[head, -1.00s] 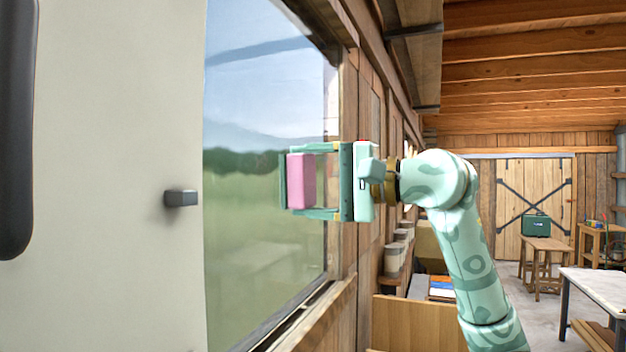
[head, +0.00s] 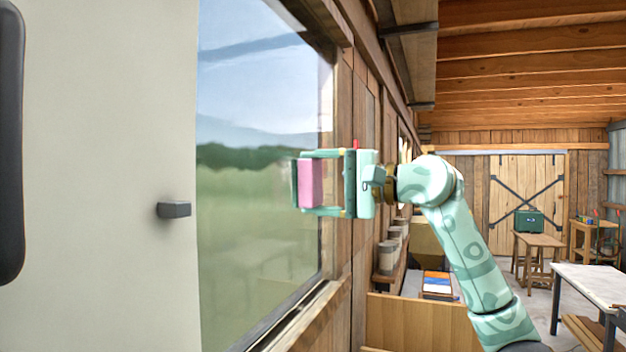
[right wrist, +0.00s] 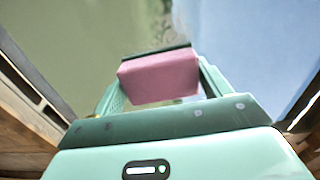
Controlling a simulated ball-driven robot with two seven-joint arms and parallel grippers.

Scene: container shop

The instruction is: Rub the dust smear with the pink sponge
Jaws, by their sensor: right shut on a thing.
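The pink sponge (head: 311,184) is a small block held upright between the green fingers of my right gripper (head: 304,183). In the right wrist view the sponge (right wrist: 160,78) sits between the fingers of the gripper (right wrist: 155,85), against the glass background. The gripper is shut on it, in front of the right part of the window (head: 255,240). I cannot tell whether the sponge touches the glass. A faint grey-blue streak (head: 250,47) crosses the upper window, above and left of the sponge; it may be the dust smear. My left gripper is not in view.
A pale panel (head: 100,180) with a dark knob (head: 174,210) stands at the left. The wooden window frame (head: 328,150) is close beside my right gripper. A wooden board (head: 425,322) is below my arm. A white-topped table (head: 595,285) stands at the right.

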